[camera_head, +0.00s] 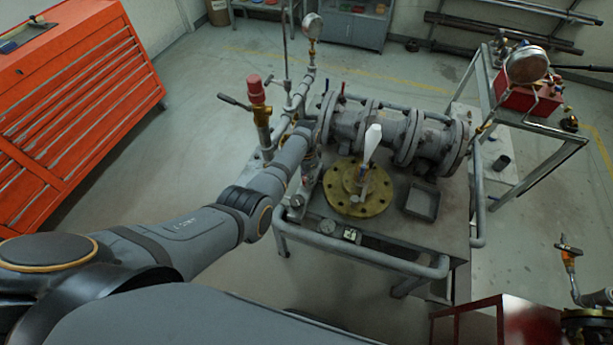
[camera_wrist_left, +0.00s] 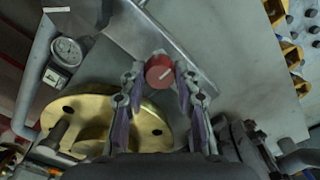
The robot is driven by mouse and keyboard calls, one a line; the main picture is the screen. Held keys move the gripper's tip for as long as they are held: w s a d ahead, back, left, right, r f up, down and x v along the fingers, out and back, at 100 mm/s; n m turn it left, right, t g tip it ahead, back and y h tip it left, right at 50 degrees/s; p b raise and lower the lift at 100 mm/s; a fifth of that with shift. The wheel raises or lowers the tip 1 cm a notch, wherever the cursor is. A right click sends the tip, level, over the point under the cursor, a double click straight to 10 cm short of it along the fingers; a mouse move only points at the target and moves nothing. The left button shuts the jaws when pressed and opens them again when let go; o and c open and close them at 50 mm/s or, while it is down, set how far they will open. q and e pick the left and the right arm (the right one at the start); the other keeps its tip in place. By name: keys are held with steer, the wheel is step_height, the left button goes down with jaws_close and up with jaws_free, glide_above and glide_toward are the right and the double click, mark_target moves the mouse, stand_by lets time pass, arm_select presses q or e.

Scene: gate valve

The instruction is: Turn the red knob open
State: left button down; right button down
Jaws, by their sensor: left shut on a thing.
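The red knob (camera_wrist_left: 160,71), round with a pale line across its face, shows in the left wrist view between my left gripper's fingertips. My left gripper (camera_wrist_left: 159,80) is shut on it, with one finger on each side. In the head view my left arm reaches in from the left to the bench, and my left gripper (camera_head: 307,178) is small and partly hidden at the left of the brass flange. I cannot make out the knob clearly there. My right gripper is in neither view.
A brass flange (camera_head: 344,205) with a white-handled lever (camera_head: 371,146) sits beside my left gripper on the pipe bench (camera_head: 445,222). Grey flanged pipes (camera_head: 391,137) run behind. A red-topped brass valve (camera_head: 257,92) stands left. An orange cabinet (camera_head: 78,108) is far left; open floor lies between.

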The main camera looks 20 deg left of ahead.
arm_select(q)
steer(key=c, duration=1)
jaws_free()
